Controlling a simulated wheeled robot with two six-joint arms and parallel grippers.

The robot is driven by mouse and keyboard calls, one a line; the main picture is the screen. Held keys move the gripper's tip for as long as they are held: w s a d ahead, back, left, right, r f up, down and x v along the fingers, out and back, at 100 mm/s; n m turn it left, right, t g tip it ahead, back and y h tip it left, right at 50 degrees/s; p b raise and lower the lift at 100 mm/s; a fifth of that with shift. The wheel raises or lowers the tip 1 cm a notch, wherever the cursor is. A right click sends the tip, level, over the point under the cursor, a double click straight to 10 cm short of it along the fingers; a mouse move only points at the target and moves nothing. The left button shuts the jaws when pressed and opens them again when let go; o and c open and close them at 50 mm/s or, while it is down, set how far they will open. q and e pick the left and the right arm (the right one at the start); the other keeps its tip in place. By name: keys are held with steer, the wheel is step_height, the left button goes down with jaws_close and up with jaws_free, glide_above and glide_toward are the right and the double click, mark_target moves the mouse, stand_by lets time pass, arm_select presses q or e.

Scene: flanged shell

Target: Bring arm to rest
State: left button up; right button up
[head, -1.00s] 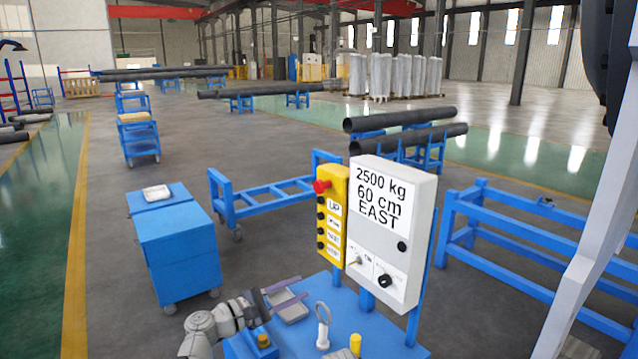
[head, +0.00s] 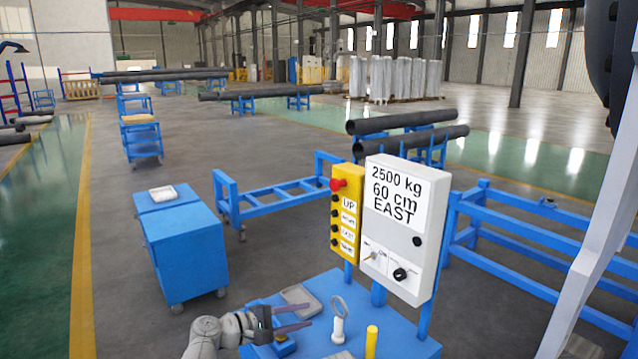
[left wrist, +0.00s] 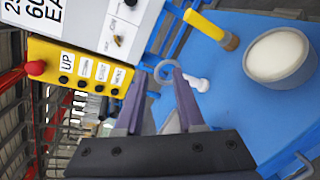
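My left gripper (head: 311,314) comes in at the bottom of the head view over the blue cart top (head: 405,345). Its two purple-grey fingers are apart with nothing held between them. A white ring-headed tool (head: 338,318) stands upright just right of the fingertips. In the left wrist view the fingers of the left gripper (left wrist: 160,74) are spread, and the ring-headed tool (left wrist: 168,72) appears beyond them. My right gripper is in neither view.
A white control box (head: 400,225) and a yellow button panel (head: 345,215) with a red knob stand behind the cart top. A yellow cylinder (head: 371,342) and a grey tray (head: 300,295) are on the cart. A blue cabinet (head: 185,255) stands left, with open floor around it.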

arm_select(q)
steer(key=s+f+m+g+y, duration=0.1)
steer(key=s+f+m, duration=0.1)
steer(key=f, duration=0.1)
steer(key=s+a+f+m+g+y, duration=0.1)
steer(key=s+f+m+g+y, duration=0.1)
steer(key=f, duration=0.2)
steer(key=s+f+m+g+y, duration=0.1)
steer(key=s+f+m+y, duration=0.1)
steer(key=f, duration=0.2)
steer(key=shift+s+a+m, duration=0.3)
steer(key=shift+s+m, duration=0.05)
steer(key=shift+m, duration=0.05)
steer(key=s+a+f+m+g+y, duration=0.3)
steer(key=s+a+f+m+y, duration=0.4)
steer(key=a, duration=0.3)
steer(key=s+d+r+m+g+y, duration=0.1)
steer(key=s+d+m+y, duration=0.1)
steer(key=s+d, duration=0.4)
steer(key=d, duration=0.4)
steer(key=shift+d+m, duration=0.15)
steer(key=shift+m, duration=0.25)
